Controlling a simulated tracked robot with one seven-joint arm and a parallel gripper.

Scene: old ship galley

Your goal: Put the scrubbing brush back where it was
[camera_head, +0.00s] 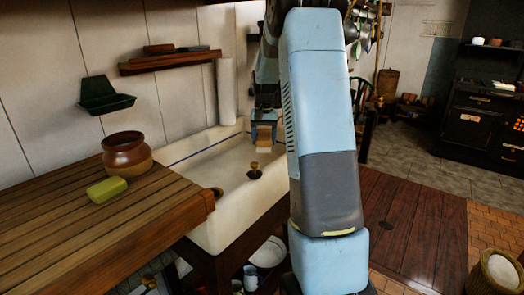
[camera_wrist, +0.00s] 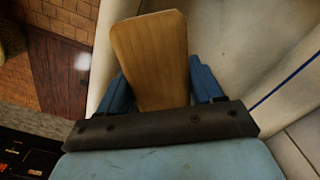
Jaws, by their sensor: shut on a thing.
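The scrubbing brush shows as a flat wooden block (camera_wrist: 149,50) between my two blue fingers in the wrist view. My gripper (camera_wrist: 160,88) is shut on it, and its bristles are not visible. In the head view, my gripper (camera_head: 264,122) hangs over the far part of the white sink (camera_head: 215,222), with the light wooden brush (camera_head: 264,146) pointing down from it. The brush appears clear of the sink floor, but its exact height cannot be told. A wooden wall shelf (camera_head: 170,63) at upper left carries dark, flat items.
A green soap bar (camera_head: 107,190) and a brown pot (camera_head: 127,154) stand on the wooden counter (camera_head: 125,232). A green holder (camera_head: 105,95) is on the wall. A white roll (camera_head: 226,90) stands behind the sink. A dark plug-like piece (camera_head: 254,171) is in the sink.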

